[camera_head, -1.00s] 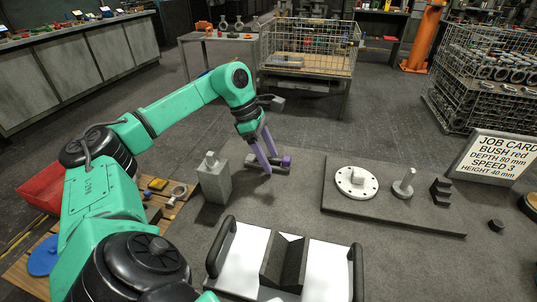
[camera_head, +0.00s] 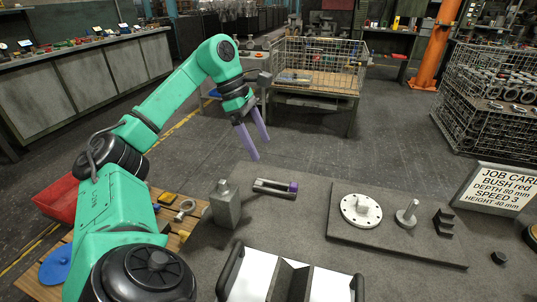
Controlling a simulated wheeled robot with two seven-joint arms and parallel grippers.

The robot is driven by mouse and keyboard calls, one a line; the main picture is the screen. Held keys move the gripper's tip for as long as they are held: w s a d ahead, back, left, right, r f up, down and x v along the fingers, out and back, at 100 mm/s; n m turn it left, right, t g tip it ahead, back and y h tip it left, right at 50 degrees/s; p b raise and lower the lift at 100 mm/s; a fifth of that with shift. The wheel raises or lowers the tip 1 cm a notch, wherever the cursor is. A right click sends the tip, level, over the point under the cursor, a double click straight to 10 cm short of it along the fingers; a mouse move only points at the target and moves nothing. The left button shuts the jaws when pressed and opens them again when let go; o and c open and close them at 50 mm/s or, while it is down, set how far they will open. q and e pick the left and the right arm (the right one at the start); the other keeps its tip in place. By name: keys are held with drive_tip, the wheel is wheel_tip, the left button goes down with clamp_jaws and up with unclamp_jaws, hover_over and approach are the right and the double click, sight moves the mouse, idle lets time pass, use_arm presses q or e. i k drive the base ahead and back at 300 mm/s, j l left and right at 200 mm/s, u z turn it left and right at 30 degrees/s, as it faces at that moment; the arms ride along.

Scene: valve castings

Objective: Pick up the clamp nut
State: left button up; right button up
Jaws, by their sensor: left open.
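A small dark hexagonal piece (camera_head: 499,257), which looks like the clamp nut, lies on the grey table at the right, beyond the dark plate. My left gripper (camera_head: 261,148), with purple fingers, is open and empty. It hangs above the far edge of the table, well to the left of the nut and apart from it. Below it lies a short grey tool with a purple end (camera_head: 275,189). My right gripper is not in view.
A dark plate (camera_head: 350,236) holds a white flanged disc (camera_head: 361,210), a stud with a round base (camera_head: 406,214) and a stepped block (camera_head: 443,223). A grey block (camera_head: 226,207) stands at left. A job card (camera_head: 494,190) stands behind the nut.

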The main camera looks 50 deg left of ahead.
sight(498, 257)
drive_tip(key=k+j, duration=0.2)
drive_tip(key=k, duration=0.3)
drive_tip(key=k+j, duration=0.25)
drive_tip(key=k, duration=0.2)
drive_tip(key=k+j, duration=0.2)
drive_tip(key=k, duration=0.3)
